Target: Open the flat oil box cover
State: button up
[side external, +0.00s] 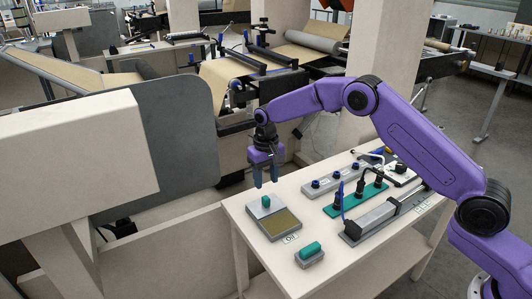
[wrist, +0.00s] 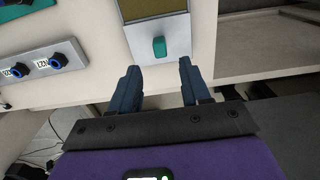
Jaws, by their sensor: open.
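The flat oil box (side external: 281,224) lies on the near left part of the white table, with an "OIL" label in front of it. Its grey cover (side external: 257,212) shows on the back part and carries a small green knob (side external: 266,201). An olive-brown panel shows on the front part. In the wrist view the grey cover (wrist: 184,34) and green knob (wrist: 159,47) are just beyond my fingertips, the knob lined up between them. My gripper (side external: 266,182) points down above and slightly behind the knob, open and empty; its spread fingers also show in the wrist view (wrist: 159,68).
A loose green-topped grey block (side external: 310,254) sits near the front table edge. A machine stands behind the table.

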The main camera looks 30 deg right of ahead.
notch_tip(320, 180, up, 9)
jog(key=shift+r, duration=0.2)
dwell(0.5)
jog(key=s+a+r+n, duration=0.1)
jog(key=s+r+n, duration=0.2)
jog(key=s, duration=0.7)
jog(key=s+a+r+n, duration=0.2)
jog(key=s+r+n, duration=0.1)
jog(key=s, duration=0.8)
jog(key=s+d+f+n, duration=0.1)
jog(key=s+d+n, duration=0.2)
jog(key=s, duration=0.9)
jog(key=s+d+f+n, duration=0.1)
jog(key=s+d+n, duration=0.2)
jog(key=s+d, duration=0.6)
jog(key=s, duration=0.3)
jog(key=shift+f+n, duration=0.15)
jog(key=shift+n, duration=0.15)
